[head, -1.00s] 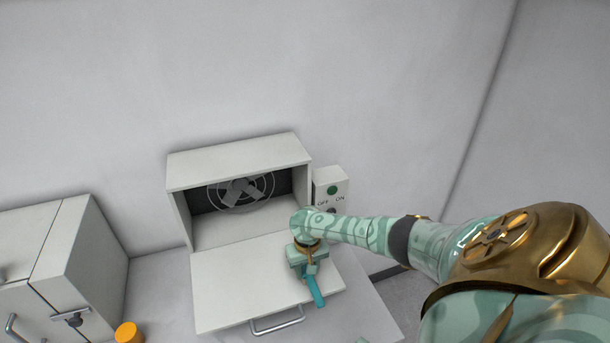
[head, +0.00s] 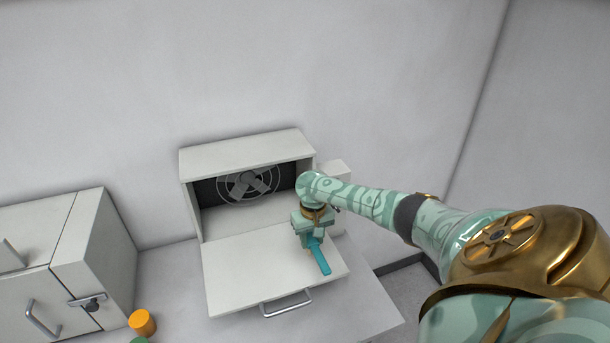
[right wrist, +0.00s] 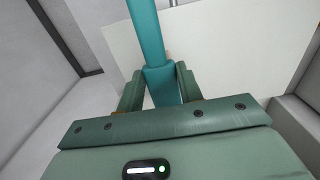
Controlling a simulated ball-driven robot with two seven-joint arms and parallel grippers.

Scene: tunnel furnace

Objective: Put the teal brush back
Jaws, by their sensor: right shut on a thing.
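The teal brush (head: 321,258) is held in my right gripper (head: 312,238), above the lowered white door of the furnace. In the right wrist view the teal brush (right wrist: 148,38) runs up between the two fingers of the right gripper (right wrist: 160,85), which are shut on it. The brush's far end is out of the picture there. The furnace (head: 245,156) is a white box with its front door (head: 240,275) folded down flat and a round fan grille inside. My left gripper is in neither view.
A white cabinet (head: 100,250) with handles stands at the left. An orange cylinder (head: 142,322) and part of a green thing (head: 140,340) are near the bottom edge. A control box (head: 334,172) sits right of the furnace, partly hidden by my arm. The counter (head: 365,300) is clear at right.

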